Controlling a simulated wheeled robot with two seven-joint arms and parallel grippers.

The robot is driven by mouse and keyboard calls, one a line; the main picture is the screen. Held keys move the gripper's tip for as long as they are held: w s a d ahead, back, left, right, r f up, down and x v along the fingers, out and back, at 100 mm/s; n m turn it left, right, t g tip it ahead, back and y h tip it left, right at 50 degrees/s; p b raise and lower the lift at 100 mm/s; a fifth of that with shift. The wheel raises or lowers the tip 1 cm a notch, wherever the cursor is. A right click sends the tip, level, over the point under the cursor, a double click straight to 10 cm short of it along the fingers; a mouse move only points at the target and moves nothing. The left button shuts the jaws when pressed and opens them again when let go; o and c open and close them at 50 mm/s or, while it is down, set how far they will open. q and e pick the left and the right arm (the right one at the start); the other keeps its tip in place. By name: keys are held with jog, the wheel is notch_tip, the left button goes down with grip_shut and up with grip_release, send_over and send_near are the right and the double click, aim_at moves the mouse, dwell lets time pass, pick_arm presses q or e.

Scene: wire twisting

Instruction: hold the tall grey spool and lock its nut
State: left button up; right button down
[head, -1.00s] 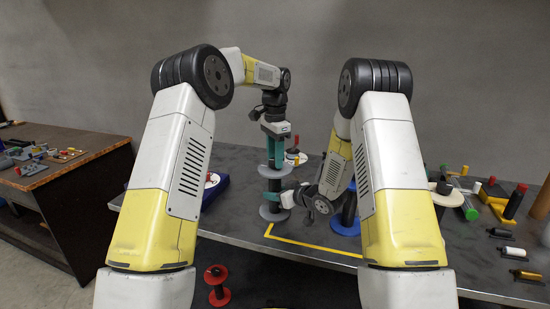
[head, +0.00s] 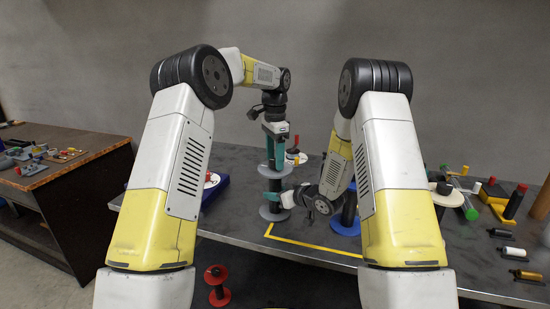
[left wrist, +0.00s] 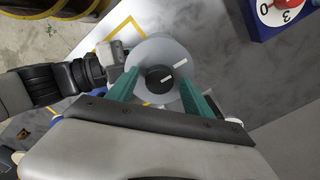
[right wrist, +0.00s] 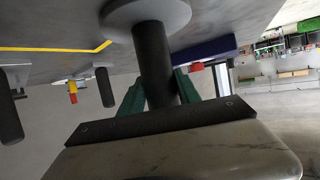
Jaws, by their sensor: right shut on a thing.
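The tall grey spool (head: 271,212) stands upright on the table, with a grey flange at each end and a dark core (right wrist: 152,60). My right gripper (head: 270,197) is shut on the core between the flanges. The right wrist view shows its green fingers on both sides of the core. My left gripper (head: 275,158) points down over the top flange (left wrist: 150,52). In the left wrist view its fingers are open on either side of the black nut (left wrist: 159,80), with gaps. A white line on the nut is nearly in line with a white mark on the flange.
A blue spool (head: 345,226) stands right of the grey one. A blue box with a dial (head: 212,186) is to the left. A yellow line (head: 315,246) marks the table near its front edge. A red spool (head: 217,285) is low in front.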

pick_arm(q)
notch_tip(320, 180, up, 12)
dwell(0.6)
pick_arm(e)
jog(key=c, duration=0.8)
grip_release()
jog(key=shift+o, duration=0.2)
